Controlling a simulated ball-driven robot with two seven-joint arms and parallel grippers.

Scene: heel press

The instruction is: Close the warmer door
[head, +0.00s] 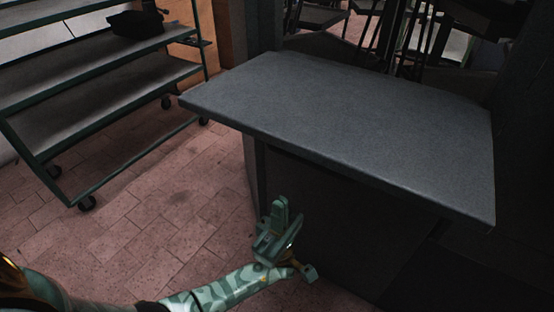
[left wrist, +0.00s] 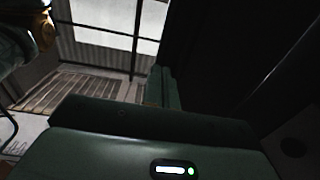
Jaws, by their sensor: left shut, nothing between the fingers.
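The warmer appears to be the dark cabinet (head: 345,215) under a grey top (head: 350,120) in the head view. Its front is in deep shadow, and I cannot tell the door's edge or angle. My left gripper (head: 281,208) is shut and empty, in front of the cabinet's left part and below the top's front edge. I cannot tell whether it touches the cabinet. In the left wrist view the shut fingers (left wrist: 162,86) point up beside a dark surface (left wrist: 225,50) on the right. My right gripper is in neither view.
A wheeled shelf rack (head: 105,105) stands at the left with a black item (head: 137,23) on it. Dark chairs or stands (head: 400,35) are behind the cabinet. The brick floor (head: 165,215) between rack and cabinet is clear.

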